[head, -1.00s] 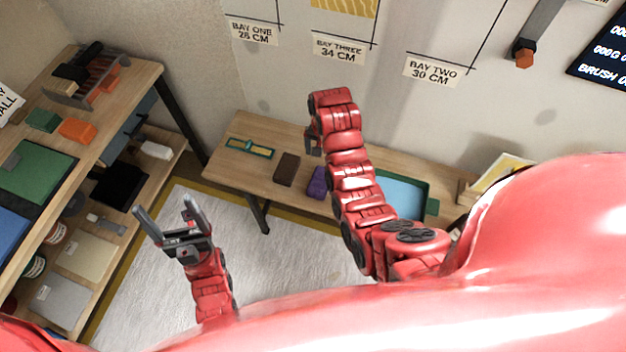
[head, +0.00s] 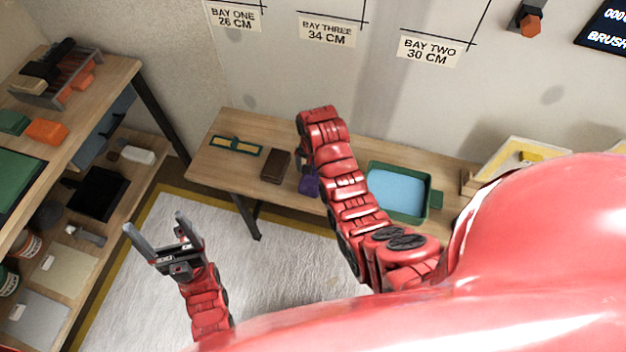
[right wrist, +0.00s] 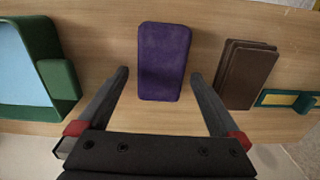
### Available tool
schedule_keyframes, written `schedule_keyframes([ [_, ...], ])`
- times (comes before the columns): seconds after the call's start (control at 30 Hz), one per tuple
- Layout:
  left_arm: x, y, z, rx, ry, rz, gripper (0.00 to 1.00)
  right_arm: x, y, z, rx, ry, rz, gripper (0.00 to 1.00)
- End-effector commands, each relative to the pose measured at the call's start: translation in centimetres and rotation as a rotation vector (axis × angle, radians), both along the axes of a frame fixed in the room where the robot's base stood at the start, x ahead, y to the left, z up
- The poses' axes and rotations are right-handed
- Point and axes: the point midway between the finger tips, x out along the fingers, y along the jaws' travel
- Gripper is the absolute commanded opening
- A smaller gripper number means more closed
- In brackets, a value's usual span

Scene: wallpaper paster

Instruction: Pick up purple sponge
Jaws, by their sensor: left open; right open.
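The purple sponge (head: 309,184) lies on the wooden table, partly hidden by my right arm in the head view. In the right wrist view the whole sponge (right wrist: 163,58) shows as a rounded block, its near end between my two fingers in the picture. My right gripper (right wrist: 160,76) is open, with one finger on each side of the sponge and a gap at both sides. I cannot tell how far above the table the fingertips are. In the head view my right gripper (head: 303,158) is mostly hidden behind its arm. My left gripper (head: 153,222) is open and empty over the white floor sheet.
A dark brown block (head: 275,166) lies left of the sponge, with a green and yellow frame (head: 236,146) beyond it. A green tray with blue inside (head: 434,199) stands to the right. A shelf unit (head: 122,75) stands at the left. Bare wood shows around the sponge.

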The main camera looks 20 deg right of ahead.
Motion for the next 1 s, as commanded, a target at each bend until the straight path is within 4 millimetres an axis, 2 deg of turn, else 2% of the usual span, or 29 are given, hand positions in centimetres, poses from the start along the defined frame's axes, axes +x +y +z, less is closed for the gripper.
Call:
schedule_keyframes([
  [0.13, 0.0, 0.0, 1.0, 0.0, 0.0, 0.0, 0.85, -0.3, 0.3, -1.9, 0.0, 0.008, 0.001, 1.0],
  [0.3, 0.0, 0.0, 1.2, 0.0, 0.0, 0.0, 0.85, -0.2, 0.3, -3.7, 0.0, 0.005, 0.0, 1.0],
  [0.63, 0.0, 0.0, 1.2, 0.0, 0.0, 0.0, 0.85, -0.1, 0.3, -4.3, 0.0, 0.001, 0.0, 1.0],
  [1.0, 0.0, 0.0, 1.2, 0.0, 0.0, 0.0, 0.85, -0.1, 0.3, -4.3, 0.001, 0.001, 0.0, 0.33],
])
